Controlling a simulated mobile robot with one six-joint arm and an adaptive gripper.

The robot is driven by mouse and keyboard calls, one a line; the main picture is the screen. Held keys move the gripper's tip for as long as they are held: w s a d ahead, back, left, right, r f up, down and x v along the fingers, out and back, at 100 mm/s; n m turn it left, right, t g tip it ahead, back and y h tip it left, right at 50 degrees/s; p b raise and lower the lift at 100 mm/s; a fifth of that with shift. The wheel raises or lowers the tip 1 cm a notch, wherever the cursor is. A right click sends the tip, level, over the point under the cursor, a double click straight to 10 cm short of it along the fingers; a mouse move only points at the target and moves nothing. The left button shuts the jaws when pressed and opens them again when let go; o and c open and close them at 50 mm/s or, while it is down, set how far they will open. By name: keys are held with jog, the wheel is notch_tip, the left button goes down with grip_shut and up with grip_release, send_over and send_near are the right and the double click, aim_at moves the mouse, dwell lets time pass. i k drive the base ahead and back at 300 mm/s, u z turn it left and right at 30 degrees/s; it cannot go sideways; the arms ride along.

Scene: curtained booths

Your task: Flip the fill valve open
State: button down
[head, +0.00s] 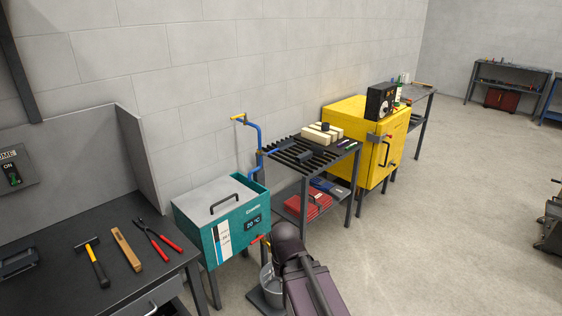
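A blue pipe (259,160) rises along the wall behind the teal tank (236,238). The tank has a grey lid with a black handle and a display that seems to read 20 °C. A second small valve with an orange and red handle (258,239) shows at the tank's lower front right. My arm stands at the bottom centre; my gripper's fingers do not show.
A bucket (268,281) stands below the tank's front valve, partly behind my arm. A dark bench (75,270) with hammer and pliers is at left. A slatted rack (300,160) and yellow cabinet (368,120) stand to the right.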

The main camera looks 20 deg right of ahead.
aim_at(262, 153)
jog(key=k, duration=0.2)
jog(key=z, duration=0.4)
jog(key=i, duration=1.75)
jog(key=u, duration=0.2)
